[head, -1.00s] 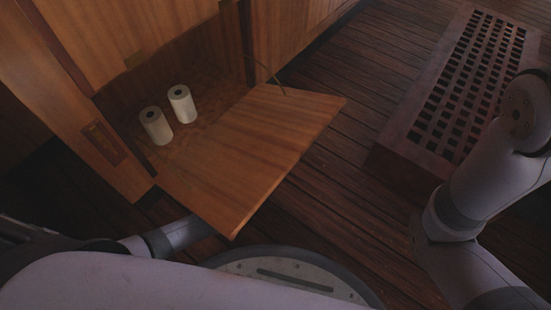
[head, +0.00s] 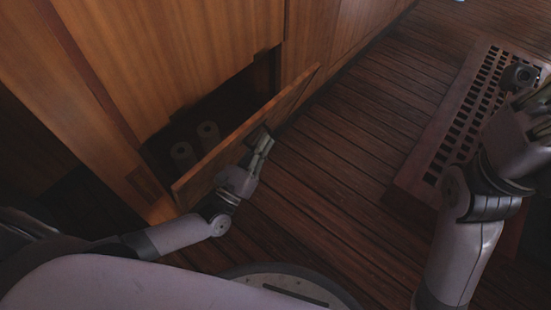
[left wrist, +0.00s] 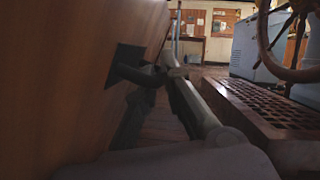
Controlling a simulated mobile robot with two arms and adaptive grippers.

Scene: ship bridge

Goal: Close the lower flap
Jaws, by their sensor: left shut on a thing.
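The lower flap (head: 235,135) is a wooden panel hinged at the bottom of the cabinet. It is tilted steeply upward, with a gap at its top edge. In the left wrist view the flap's outer face (left wrist: 70,60) fills the left side and bears a dark square plate with a handle (left wrist: 128,64). My left gripper (head: 262,140) is at the flap's outer face, shut on the handle; the arm partly hides the flap's lower part. My right gripper (head: 535,105) is at the right edge, partly cut off, away from the flap.
A wooden grating box (head: 465,120) stands on the floor at the right. Plank floor (head: 330,150) between cabinet and grating is clear. The left wrist view also shows a ship's wheel (left wrist: 290,45).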

